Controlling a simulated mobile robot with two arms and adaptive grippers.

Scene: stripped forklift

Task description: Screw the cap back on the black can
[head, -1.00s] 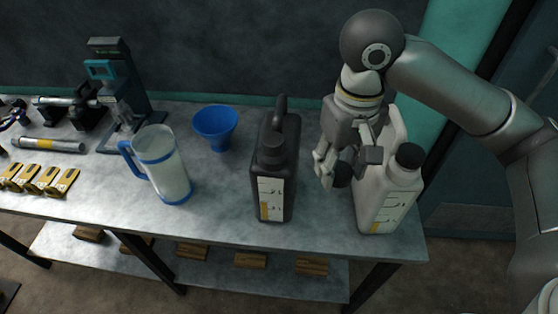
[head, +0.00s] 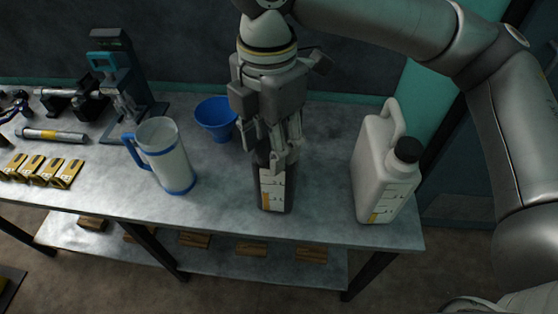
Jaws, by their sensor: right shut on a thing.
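The black can (head: 272,192) stands upright on the bench, with a white and yellow label on its front. My right gripper (head: 280,160) points down over the top of the can, its fingers shut at the height of the neck. The fingers and wrist hide the can's neck, its handle and most of what is gripped. The gripped thing is taken to be the black cap, seen between the fingers earlier. Whether it sits on the neck or just above cannot be told. My left gripper is out of view.
A white can (head: 383,175) with a black cap (head: 407,150) stands to the right. A blue funnel (head: 214,118) and a blue-handled jug (head: 164,158) stand to the left. Yellow blocks (head: 42,170) and tools are farther left. The bench (head: 322,175) is clear between the cans.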

